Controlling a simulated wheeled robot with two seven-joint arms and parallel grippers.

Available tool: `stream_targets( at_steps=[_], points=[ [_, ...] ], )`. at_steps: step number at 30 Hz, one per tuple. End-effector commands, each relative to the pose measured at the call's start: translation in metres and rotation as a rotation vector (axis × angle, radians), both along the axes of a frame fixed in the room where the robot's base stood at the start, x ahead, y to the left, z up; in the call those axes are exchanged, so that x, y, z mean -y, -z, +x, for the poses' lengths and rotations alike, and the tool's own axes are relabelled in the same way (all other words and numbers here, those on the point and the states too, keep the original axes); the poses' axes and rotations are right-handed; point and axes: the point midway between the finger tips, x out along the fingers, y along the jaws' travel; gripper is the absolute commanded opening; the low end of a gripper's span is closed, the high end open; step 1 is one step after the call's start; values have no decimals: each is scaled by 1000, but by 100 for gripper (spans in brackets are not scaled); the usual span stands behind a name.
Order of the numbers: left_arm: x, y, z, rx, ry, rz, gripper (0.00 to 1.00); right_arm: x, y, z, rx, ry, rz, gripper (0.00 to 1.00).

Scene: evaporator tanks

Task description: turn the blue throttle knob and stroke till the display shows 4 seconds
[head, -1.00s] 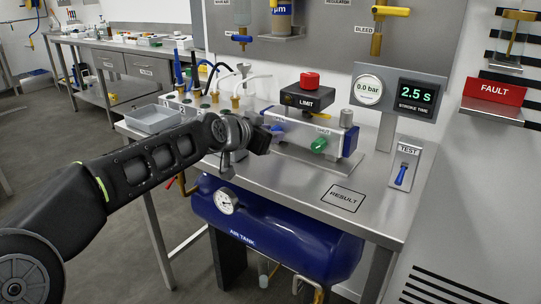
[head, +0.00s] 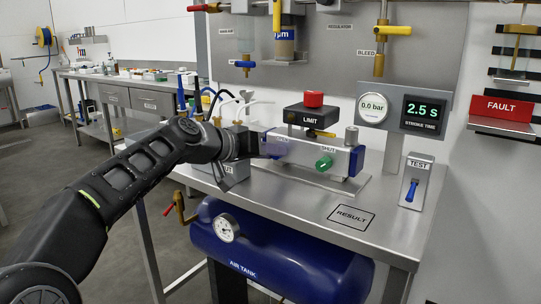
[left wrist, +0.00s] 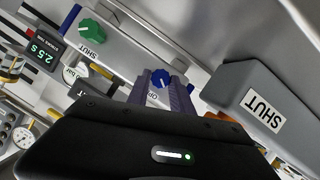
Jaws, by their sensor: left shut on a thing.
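The blue throttle knob (left wrist: 162,78) shows between my left fingertips in the left wrist view, on a metal block labelled OPEN beside it. My left gripper (left wrist: 161,88) is shut on this knob. In the head view my left gripper (head: 268,146) is at the left end of the actuator block (head: 298,152) and mostly hides the knob. A green knob (head: 324,162) marked SHUT is on the same block, and also shows in the left wrist view (left wrist: 91,31). The display (head: 424,112) reads 2.5 s stroke time. My right gripper is not in view.
A TEST switch with a blue lever (head: 411,190) stands at the right of the bench. A gauge (head: 371,108) reads 0.0 bar. A limit box with a red top (head: 313,99) sits above the block. The bench front around the RESULT mark (head: 351,217) is clear.

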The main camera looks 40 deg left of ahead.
Motion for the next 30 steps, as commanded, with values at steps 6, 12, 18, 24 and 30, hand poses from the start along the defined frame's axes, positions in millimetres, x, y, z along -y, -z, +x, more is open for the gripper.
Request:
stream_targets(
  at_steps=[6, 12, 18, 24, 30],
  points=[
    [0, 0, 0, 1, -1, -1, 0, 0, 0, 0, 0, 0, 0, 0],
    [0, 0, 0, 0, -2, -1, 35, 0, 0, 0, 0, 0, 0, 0],
    [0, 0, 0, 1, -1, 0, 49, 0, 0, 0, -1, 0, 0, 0],
    [-1, 0, 0, 1, -1, 0, 49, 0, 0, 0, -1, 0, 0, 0],
    [-1, 0, 0, -1, -1, 2, 49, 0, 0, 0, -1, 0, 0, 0]
  ],
)
